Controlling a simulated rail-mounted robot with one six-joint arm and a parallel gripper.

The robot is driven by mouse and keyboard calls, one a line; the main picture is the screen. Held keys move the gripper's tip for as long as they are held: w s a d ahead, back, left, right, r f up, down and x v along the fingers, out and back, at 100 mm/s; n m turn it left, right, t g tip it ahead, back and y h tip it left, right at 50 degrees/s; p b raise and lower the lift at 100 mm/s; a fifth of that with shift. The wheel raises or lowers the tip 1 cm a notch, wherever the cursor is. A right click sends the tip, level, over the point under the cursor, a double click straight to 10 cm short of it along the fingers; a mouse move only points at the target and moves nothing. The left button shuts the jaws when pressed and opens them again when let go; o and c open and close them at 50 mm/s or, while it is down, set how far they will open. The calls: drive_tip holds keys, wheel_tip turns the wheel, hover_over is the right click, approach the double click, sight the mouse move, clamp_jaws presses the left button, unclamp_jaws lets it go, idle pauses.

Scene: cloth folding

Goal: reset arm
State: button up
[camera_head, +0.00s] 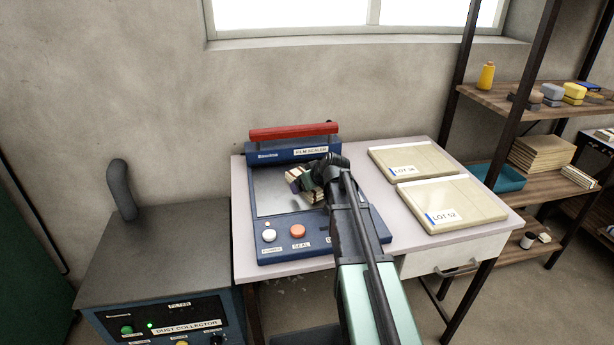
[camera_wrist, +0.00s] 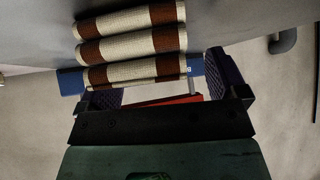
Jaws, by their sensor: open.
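A folded cloth with cream and brown stripes (camera_head: 316,195) is on the metal plate of the blue film sealer (camera_head: 262,190), partly hidden by my gripper (camera_head: 305,182). In the wrist view the cloth (camera_wrist: 130,47) shows as several rounded, stacked folds just beyond my fingers. My gripper (camera_wrist: 165,86) is open there, one purple-padded finger on each side. I cannot tell whether the fingers touch the cloth. The sealer's red handle (camera_head: 293,131) is raised at the back.
Two flat packages labelled LOT (camera_head: 412,160) (camera_head: 452,203) lie right of the sealer on the table (camera_head: 400,239). A dust collector (camera_head: 160,250) with a bent pipe stands at the left. A shelf rack (camera_head: 519,100) stands at the right, and a wall is behind.

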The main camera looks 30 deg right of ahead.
drive_tip(key=p+v, duration=0.1)
drive_tip(key=v, duration=0.1)
drive_tip(key=p+v, duration=0.1)
drive_tip(key=v, duration=0.1)
drive_tip(key=w+r+p+v, duration=0.1)
drive_tip(key=p+v, duration=0.1)
drive_tip(key=shift+s+d+r+p, duration=0.15)
drive_tip(key=shift+s+r+p, duration=0.1)
drive_tip(key=shift+p, duration=0.1)
drive_tip(key=shift+w+f, duration=0.1)
